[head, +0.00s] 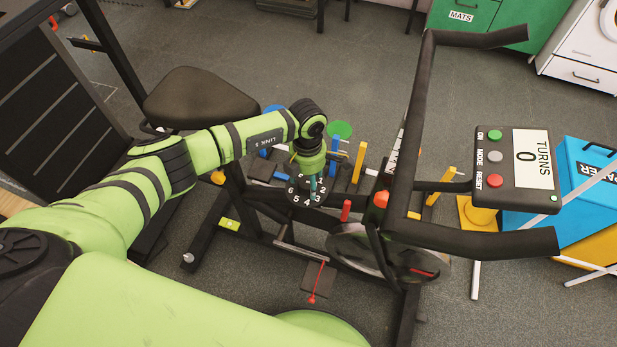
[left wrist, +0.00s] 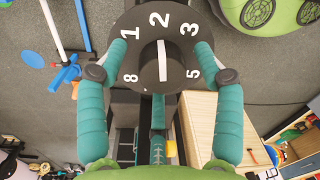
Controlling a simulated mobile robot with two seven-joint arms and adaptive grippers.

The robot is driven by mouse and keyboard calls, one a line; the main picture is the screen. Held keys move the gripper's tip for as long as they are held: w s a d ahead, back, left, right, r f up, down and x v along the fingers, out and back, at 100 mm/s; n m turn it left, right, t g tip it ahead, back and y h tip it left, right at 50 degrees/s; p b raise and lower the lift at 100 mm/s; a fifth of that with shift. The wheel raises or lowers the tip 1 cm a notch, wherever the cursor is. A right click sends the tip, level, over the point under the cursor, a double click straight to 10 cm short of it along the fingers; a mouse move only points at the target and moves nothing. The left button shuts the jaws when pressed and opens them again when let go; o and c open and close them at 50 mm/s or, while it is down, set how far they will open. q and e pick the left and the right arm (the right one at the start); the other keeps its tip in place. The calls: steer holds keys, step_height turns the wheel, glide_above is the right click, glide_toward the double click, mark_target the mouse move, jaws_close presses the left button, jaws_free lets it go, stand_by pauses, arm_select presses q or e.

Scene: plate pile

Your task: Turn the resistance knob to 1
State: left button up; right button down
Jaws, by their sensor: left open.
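The resistance knob is a black round grip (left wrist: 162,76) on a black dial plate (left wrist: 133,22) with white numbers. Its white pointer line points up at the 2; the 1 is to the left of the 2. In the head view the dial (head: 293,197) sits on the exercise bike frame, partly covered by my gripper. My left gripper (head: 312,180) reaches down over the dial. My right gripper is not in view.
The bike's black handlebar (head: 400,130) and its console (head: 515,170), reading TURNS 0, stand to the right. A black saddle (head: 197,98) is behind my left arm. A blue box (head: 575,190) stands at far right.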

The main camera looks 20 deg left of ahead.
arm_select(q)
steer(key=c, duration=1.1)
steer(key=shift+d+n, duration=0.1)
steer(key=shift+n, duration=0.2)
steer(key=n, duration=0.3)
steer(key=shift+r, duration=0.1)
steer(key=shift+w+n+p, duration=0.1)
steer(key=shift+n+p, duration=0.3)
steer(key=shift+n, duration=1.7)
steer(key=shift+c, duration=0.2)
steer(key=shift+r+t, duration=0.1)
steer(key=shift+t, duration=0.2)
steer(key=o, duration=1.1)
steer(key=shift+w, duration=0.1)
steer(key=shift+o, duration=0.2)
